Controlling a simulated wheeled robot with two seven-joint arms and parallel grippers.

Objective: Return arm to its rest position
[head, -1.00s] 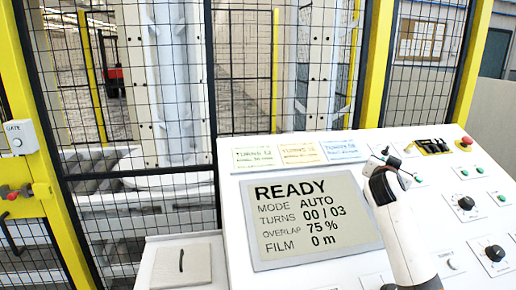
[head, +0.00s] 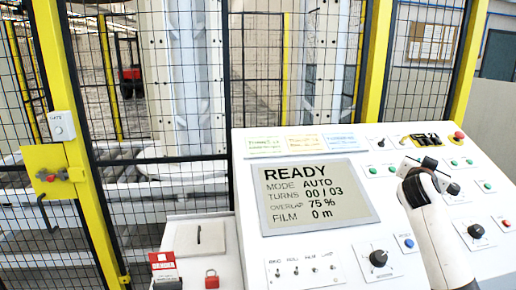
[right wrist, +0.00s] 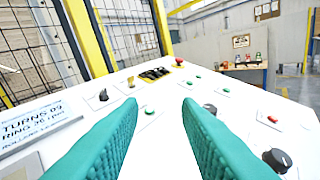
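My right arm comes in from the lower right in the head view. Its gripper (head: 424,168) hovers over the right part of the white control panel (head: 345,245), to the right of the display. In the right wrist view the two teal finger pads of the right gripper (right wrist: 157,104) stand apart with nothing between them. Panel buttons and switches show beyond the fingertips. The display (head: 315,195) reads READY, AUTO, turns 00 / 03, overlap 75 %, film 0 m. My left gripper is in neither view.
A red emergency button (head: 459,136) and several knobs, such as a black one (head: 378,258), stand up from the panel. Yellow-framed mesh fencing (head: 262,70) is behind it. A gate box (head: 61,126) is at left.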

